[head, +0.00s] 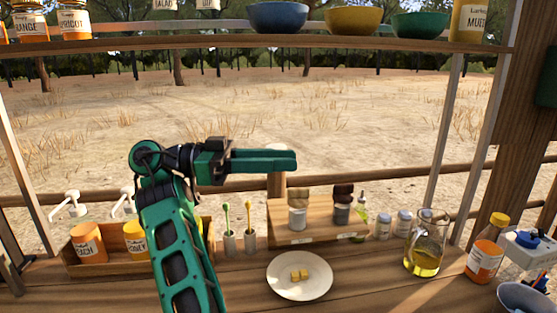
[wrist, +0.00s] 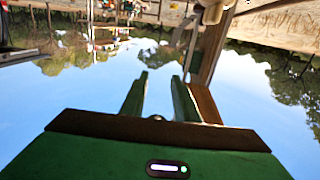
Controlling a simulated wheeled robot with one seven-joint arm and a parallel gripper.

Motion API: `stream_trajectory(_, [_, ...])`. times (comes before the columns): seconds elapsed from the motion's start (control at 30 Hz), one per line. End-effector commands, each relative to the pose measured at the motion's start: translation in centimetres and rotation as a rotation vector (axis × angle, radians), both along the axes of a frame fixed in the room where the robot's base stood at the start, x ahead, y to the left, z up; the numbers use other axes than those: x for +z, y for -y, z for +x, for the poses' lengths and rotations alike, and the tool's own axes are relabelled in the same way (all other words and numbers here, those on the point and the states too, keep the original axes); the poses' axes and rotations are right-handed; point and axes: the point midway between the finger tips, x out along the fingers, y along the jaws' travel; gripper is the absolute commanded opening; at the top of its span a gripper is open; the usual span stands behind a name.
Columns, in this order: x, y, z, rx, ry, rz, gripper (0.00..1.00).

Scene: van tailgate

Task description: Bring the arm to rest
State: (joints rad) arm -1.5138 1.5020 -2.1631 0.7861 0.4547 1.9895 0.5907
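My gripper (head: 290,160) is raised above the counter in the head view and points to the right, with nothing below its fingers touching it. In the wrist view my gripper (wrist: 160,77) shows two green fingers apart, with only sky between them. It is open and empty. My green arm rises from the bottom of the head view and hides part of the counter's left side.
A shelf (head: 230,38) with bowls runs above. The air around the gripper looks clear.

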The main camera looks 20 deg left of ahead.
Motion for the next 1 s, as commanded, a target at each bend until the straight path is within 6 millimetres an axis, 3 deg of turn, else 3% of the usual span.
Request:
stream_trajectory(0.27, [0.7, -0.6, -1.0, 0.000, 0.000, 0.000, 0.28])
stream_trajectory(0.73, [0.9, 0.0, -0.5, -0.010, -0.006, 0.007, 0.28])
stream_trajectory(0.87, [2.0, 3.3, 2.1, -0.059, -0.047, 0.048, 0.28])
stream_trajectory(1.0, [3.7, 10.2, 6.7, -0.151, -0.133, 0.129, 0.28])
